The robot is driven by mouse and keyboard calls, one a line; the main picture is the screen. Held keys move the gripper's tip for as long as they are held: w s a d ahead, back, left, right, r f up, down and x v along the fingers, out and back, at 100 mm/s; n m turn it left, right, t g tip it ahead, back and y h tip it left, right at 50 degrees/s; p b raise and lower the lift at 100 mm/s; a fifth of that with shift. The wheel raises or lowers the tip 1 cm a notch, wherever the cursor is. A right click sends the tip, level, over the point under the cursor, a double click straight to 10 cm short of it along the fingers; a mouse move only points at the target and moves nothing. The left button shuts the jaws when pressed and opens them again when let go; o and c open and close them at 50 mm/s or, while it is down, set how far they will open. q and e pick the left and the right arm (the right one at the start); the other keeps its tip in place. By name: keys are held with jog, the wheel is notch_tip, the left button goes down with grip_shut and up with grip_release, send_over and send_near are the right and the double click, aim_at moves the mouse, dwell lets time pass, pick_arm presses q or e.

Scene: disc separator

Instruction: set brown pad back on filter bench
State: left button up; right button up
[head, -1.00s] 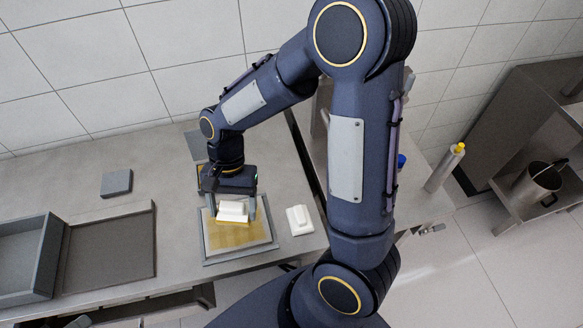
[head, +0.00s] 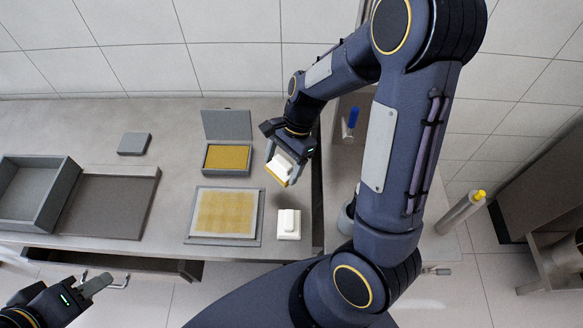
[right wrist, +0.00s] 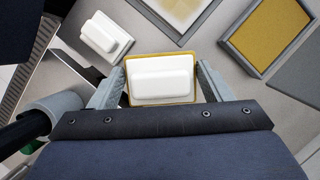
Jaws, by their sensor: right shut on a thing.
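The brown pad (right wrist: 134,100) is a yellow-brown block with a white handle on top. My right gripper (right wrist: 161,85) is shut on it, one finger on each side.
A shallow tray (head: 196,240) holds a pale sheet patched with yellow. Behind it stands an open box (head: 206,158) with a yellow inside. An all-white handled pad (head: 288,225) lies right of the tray. A grey block (head: 134,143) and grey bin (head: 70,185) are left.

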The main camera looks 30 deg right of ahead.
aim_at(290, 164)
jog(key=d+f, duration=0.1)
jog(key=w+d+f, duration=0.1)
jog(key=f, duration=0.1)
jog(key=w+d+f, duration=0.1)
jog(key=f, duration=0.1)
jog(key=shift+d, duration=0.15)
jog(key=shift+w+d+f+p, duration=0.1)
jog(key=shift+f+p, duration=0.1)
jog(key=shift+f, duration=0.75)
jog(key=shift+w+d+f+p, duration=0.1)
jog(key=shift+f+p, duration=0.1)
jog(key=shift+f, duration=0.7)
jog(key=shift+f, duration=0.25)
jog(key=o, duration=0.9)
jog(key=shift+r, duration=0.1)
jog(key=shift+o, duration=0.2)
jog(key=b+v, duration=0.1)
jog(key=v, duration=1.1)
jog(key=shift+r, duration=0.15)
